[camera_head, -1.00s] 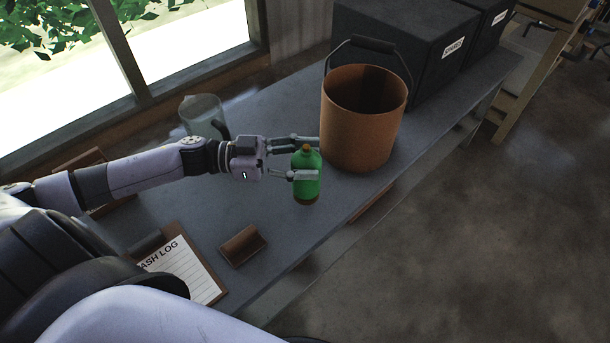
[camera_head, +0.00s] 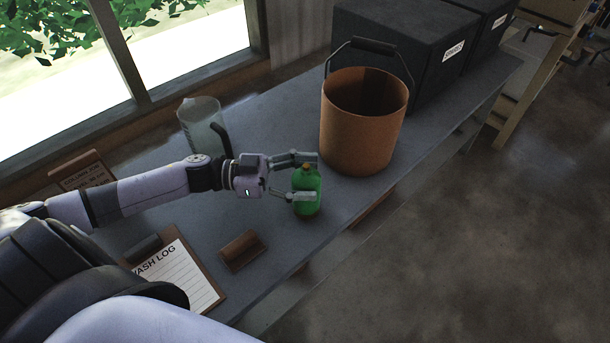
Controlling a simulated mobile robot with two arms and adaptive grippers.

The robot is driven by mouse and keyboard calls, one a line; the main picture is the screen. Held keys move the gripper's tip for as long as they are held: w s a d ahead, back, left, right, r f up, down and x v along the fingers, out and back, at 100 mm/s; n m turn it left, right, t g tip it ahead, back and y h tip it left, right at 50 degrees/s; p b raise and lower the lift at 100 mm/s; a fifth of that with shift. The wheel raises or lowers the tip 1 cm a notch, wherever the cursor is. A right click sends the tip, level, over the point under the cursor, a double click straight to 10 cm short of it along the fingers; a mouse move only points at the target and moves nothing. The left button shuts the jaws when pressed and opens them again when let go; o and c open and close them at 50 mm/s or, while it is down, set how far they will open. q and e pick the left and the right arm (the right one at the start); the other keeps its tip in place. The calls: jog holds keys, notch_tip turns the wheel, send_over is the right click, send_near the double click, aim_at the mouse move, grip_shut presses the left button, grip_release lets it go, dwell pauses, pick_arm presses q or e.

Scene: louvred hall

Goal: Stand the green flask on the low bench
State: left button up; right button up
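The green flask (camera_head: 307,190) is upright, with a brown cap, near the front edge of the grey bench (camera_head: 275,275). Its base appears to be on the bench top. My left gripper (camera_head: 305,178) comes from the left, with one finger behind the flask and one in front of it. The fingers look spread a little wider than the flask, so I read the gripper as open around it. The front finger covers part of the flask's body. My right gripper is not in view.
An orange-brown bucket (camera_head: 360,130) stands close behind and right of the flask. A clear jug (camera_head: 200,122), a clipboard (camera_head: 185,283) and a brown block (camera_head: 242,250) are to the left. Dark boxes (camera_head: 400,40) stand at the back. The bench edge is just in front.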

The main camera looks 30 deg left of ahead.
pick_arm(q)
jog(key=shift+o, duration=0.3)
jog(key=shift+r, duration=0.1)
jog(key=shift+a, duration=0.2)
jog(key=p+v, duration=0.2)
jog(key=v, duration=0.9)
jog(key=shift+s+a, duration=0.2)
jog(key=shift+a, duration=0.1)
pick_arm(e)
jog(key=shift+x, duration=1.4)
pick_arm(q)
jog(key=shift+p, duration=0.3)
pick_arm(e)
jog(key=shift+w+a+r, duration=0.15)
